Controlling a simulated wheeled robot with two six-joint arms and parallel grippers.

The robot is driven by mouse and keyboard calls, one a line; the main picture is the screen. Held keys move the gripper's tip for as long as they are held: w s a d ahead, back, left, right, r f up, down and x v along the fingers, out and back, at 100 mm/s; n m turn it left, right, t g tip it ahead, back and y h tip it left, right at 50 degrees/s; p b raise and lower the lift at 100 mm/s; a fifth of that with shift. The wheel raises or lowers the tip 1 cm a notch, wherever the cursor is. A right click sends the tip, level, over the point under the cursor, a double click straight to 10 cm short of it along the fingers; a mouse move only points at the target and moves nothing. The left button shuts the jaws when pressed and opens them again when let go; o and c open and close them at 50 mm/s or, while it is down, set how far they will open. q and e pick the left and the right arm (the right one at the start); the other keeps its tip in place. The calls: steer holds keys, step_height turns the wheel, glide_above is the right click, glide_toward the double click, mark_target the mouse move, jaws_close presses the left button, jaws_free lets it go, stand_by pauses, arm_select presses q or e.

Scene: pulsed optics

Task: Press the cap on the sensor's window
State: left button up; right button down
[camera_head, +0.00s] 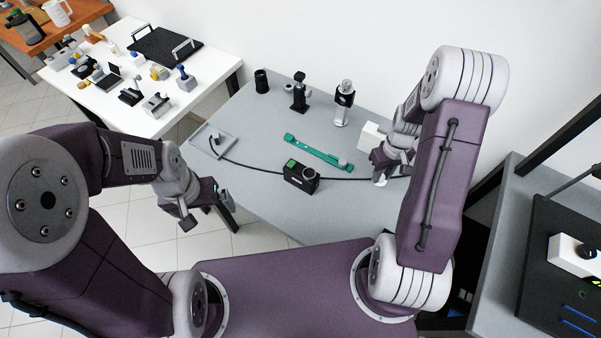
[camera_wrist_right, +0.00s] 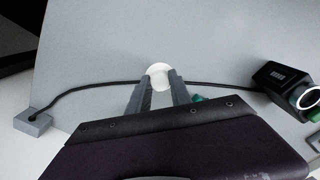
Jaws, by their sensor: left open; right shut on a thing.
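The sensor looks to be the black box (camera_head: 300,182) on the grey table, with a round ringed window (camera_head: 308,173) on top and a green patch beside it. It also shows at the right of the right wrist view (camera_wrist_right: 282,80), with its pale-rimmed window (camera_wrist_right: 309,97). My right gripper (camera_wrist_right: 161,84) is shut on a white round cap (camera_wrist_right: 160,72), held between its fingertips. In the head view the cap (camera_head: 379,183) shows just below my right gripper (camera_head: 380,172), to the right of the sensor. My left gripper (camera_head: 223,199) is open and empty, off the table's front left edge.
A black cable (camera_head: 258,170) runs across the grey table past the sensor. A green strip (camera_head: 316,152) lies behind the sensor. Post mounts (camera_head: 299,93) (camera_head: 343,100) and a black cylinder (camera_head: 261,81) stand at the back. A shallow grey tray (camera_head: 228,154) lies left. A white box (camera_head: 370,134) stands behind my right gripper.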

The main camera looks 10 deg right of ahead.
step_height(320, 180, up, 5)
steer(key=p, duration=0.5)
steer(key=shift+r, duration=0.15)
